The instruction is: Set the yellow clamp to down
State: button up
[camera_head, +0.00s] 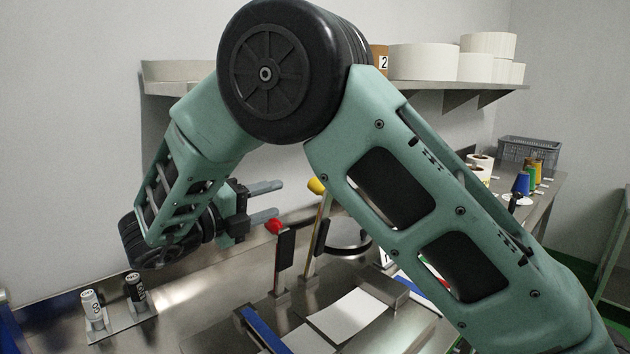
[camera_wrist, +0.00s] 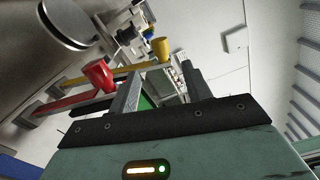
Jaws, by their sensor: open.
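The yellow clamp (camera_head: 319,222) stands upright on the steel worktop, with its yellow knob (camera_head: 317,186) at the top. In the wrist view the yellow knob (camera_wrist: 161,48) shows between and just beyond my fingertips; I see no contact. The red clamp (camera_head: 284,252) stands upright in front and to the left of it; its red knob (camera_wrist: 99,75) is left of my fingers in the wrist view. My gripper (camera_head: 275,200) is open and empty, level with the knobs, its fingers pointing right towards the yellow one. My arm hides part of the bench behind.
White sheets (camera_head: 348,316) lie in front of the clamps. A wall shelf (camera_head: 456,98) carries rolls.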

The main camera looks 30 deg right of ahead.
aim_at(311, 187)
jog(key=d+p, duration=0.1)
jog(key=d, duration=0.2)
jog(key=w+d+p, duration=0.1)
jog(key=d, duration=0.3)
jog(key=w+d+p, duration=0.1)
jog(key=d, duration=0.3)
jog(key=shift+r, duration=0.15)
jog(key=shift+w+d+p, duration=0.2)
jog(key=shift+d+p, duration=0.15)
jog(key=shift+d, duration=0.25)
jog(key=shift+f, duration=0.2)
grip_shut()
